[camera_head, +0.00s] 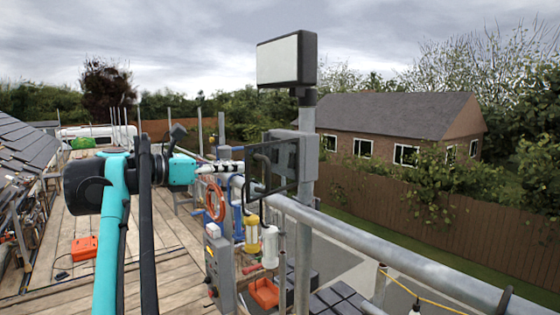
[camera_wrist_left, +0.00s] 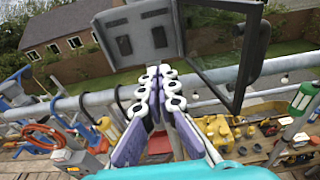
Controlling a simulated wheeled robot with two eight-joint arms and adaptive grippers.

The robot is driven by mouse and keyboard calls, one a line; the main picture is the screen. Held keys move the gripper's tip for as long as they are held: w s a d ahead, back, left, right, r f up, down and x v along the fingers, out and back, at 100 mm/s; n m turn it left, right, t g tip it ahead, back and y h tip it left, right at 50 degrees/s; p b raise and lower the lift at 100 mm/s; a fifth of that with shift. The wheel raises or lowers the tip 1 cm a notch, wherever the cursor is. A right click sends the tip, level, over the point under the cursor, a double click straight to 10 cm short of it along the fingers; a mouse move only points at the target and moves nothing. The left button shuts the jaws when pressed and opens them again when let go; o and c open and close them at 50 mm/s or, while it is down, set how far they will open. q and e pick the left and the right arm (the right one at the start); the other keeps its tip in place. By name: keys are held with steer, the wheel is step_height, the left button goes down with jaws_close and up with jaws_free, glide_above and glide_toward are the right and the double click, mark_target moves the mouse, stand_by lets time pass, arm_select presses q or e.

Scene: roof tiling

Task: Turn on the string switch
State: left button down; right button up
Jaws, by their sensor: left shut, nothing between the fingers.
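A grey switch box (camera_head: 307,158) is fixed to the metal post below a floodlight, its dark-framed glass door (camera_head: 272,185) swung open. In the left wrist view the open box (camera_wrist_left: 140,22) shows two dark switch-like parts, a left one (camera_wrist_left: 124,45) and a right one (camera_wrist_left: 159,37). I cannot read which one is the string switch. My left gripper (camera_head: 240,167) is shut and empty, just left of the door. In the left wrist view its closed fingertips (camera_wrist_left: 158,72) point toward the box, below the two dark parts. Contact is not visible. My right gripper is not in view.
The floodlight (camera_head: 286,60) tops the post. A metal rail (camera_head: 400,256) runs below the box, with a yellow cord (camera_head: 430,300) near its right end. An orange cable coil (camera_head: 215,202), a grey control box (camera_head: 220,265) and other gear crowd the scaffold. Plank flooring (camera_head: 165,240) lies left.

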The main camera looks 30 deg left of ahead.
arm_select(q)
steer(key=p+x, duration=0.2)
steer(key=x, duration=1.2)
steer(key=shift+d, duration=0.1)
steer(key=shift+w+d+f+p, duration=0.1)
steer(key=shift+w+f+p, duration=0.1)
steer(key=shift+w+p, duration=0.1)
steer(key=shift+s+f, duration=0.1)
steer(key=shift+s, duration=0.05)
